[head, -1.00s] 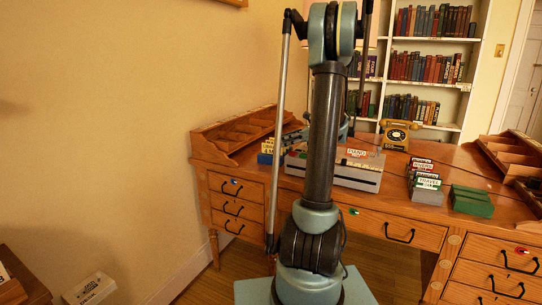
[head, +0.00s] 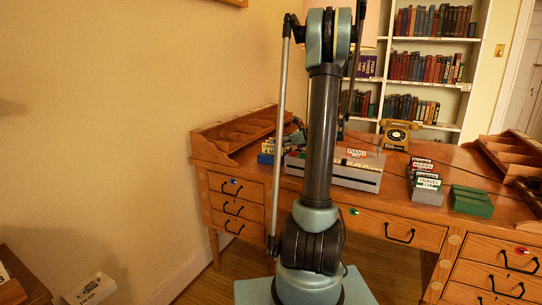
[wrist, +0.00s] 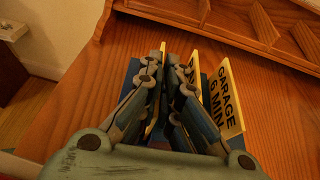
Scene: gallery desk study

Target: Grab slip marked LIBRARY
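A blue holder (head: 265,158) stands at the left end of the desk, with yellow slips upright in it. In the wrist view the blue holder (wrist: 134,72) lies under my gripper (wrist: 167,66). My fingers are close together, with a yellow slip's edge (wrist: 162,46) showing at their tips; whether they press on it is hidden. To the right, a yellow slip (wrist: 226,98) reads GARAGE 6 MIN. Another yellow slip (wrist: 194,72) beside it is mostly covered by my right finger. No slip with readable LIBRARY lettering shows in either view.
A grey tray with a PIANO card (head: 362,180) stands right of the blue holder. Grey (head: 427,196) and green (head: 472,204) holders and a telephone (head: 396,134) are further right. A wooden pigeonhole rack (wrist: 222,22) edges the desk close by.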

